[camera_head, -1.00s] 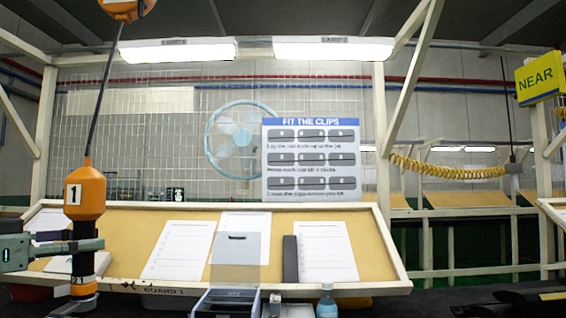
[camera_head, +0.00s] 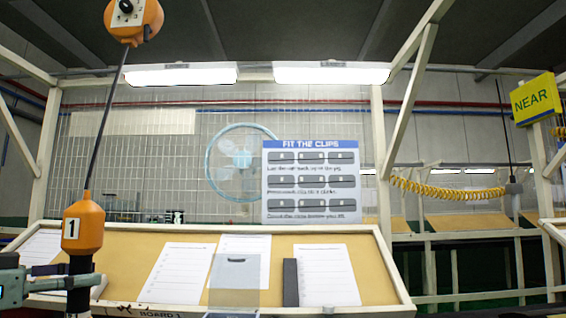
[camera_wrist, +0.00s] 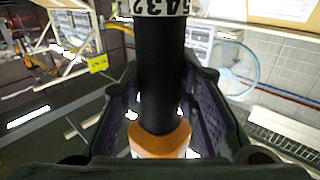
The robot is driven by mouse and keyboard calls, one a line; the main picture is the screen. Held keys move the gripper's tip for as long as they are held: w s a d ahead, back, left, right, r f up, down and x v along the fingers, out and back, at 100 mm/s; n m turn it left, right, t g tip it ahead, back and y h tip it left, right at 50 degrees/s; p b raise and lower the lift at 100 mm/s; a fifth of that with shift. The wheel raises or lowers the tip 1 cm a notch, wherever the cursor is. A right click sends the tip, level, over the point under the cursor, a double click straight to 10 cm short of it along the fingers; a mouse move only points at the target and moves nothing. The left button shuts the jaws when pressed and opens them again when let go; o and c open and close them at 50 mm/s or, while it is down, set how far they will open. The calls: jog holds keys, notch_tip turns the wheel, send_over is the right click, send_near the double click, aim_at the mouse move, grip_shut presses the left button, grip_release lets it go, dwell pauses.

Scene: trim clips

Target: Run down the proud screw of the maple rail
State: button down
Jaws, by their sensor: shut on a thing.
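An orange screwdriver (camera_head: 84,226) marked "1" hangs upright on a dark cable at the left of the head view. Its black grip (camera_head: 79,285) is below the orange body. My gripper (camera_head: 62,282), partly cut off at the left edge, is shut on this black grip. In the wrist view the black grip (camera_wrist: 161,75) stands between the two fingers of my gripper (camera_wrist: 161,108), with a numbered ring at the top and an orange part (camera_wrist: 160,142) below. The maple rail and its screw cannot be made out in either view.
A sloped tan board (camera_head: 385,285) with white sheets and a dark upright bar (camera_head: 290,282) spans the front. An orange balancer (camera_head: 134,20) holds the cable above. A "FIT THE CLIPS" sign (camera_head: 311,216) and a fan (camera_head: 240,158) are behind.

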aim_at(105, 248)
jog(key=shift+f+b, duration=0.3)
jog(key=shift+f, duration=0.45)
dwell(1.3)
jog(key=shift+r, duration=0.1)
notch_tip(105, 248, up, 6)
jog(key=p, duration=0.6)
jog(key=shift+r, duration=0.1)
